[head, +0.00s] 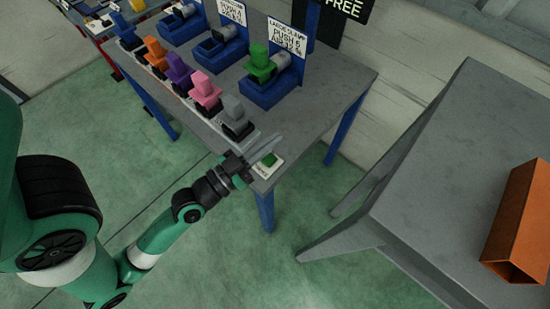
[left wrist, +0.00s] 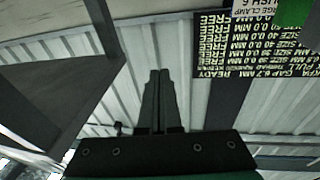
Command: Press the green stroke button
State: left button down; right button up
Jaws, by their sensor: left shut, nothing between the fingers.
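The green stroke button (head: 269,159) sits on a small pale plate at the near right corner of the grey table (head: 322,97). My left gripper (head: 276,142) reaches in from the left, just beside and seemingly above the button. Its fingers are shut with nothing between them. The closed fingers also show in the left wrist view (left wrist: 160,75), where the button is not visible. I cannot tell from the head view whether the fingers touch the button. My right gripper is not in view.
A green clamp fixture (head: 260,64) stands behind. Another grey table (head: 450,170) holds an orange tube (head: 524,222) at right.

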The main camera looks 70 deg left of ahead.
pick_arm(q)
jog(key=s+f+n+g+y+p, duration=0.1)
jog(key=s+f+n+g, duration=0.1)
jog(key=s+f+g, duration=0.3)
jog(key=s+f, duration=0.3)
jog(key=s, duration=0.2)
jog(key=shift+d+f+p, duration=0.25)
jog(key=shift+f+p, duration=0.05)
jog(key=shift+f, duration=0.05)
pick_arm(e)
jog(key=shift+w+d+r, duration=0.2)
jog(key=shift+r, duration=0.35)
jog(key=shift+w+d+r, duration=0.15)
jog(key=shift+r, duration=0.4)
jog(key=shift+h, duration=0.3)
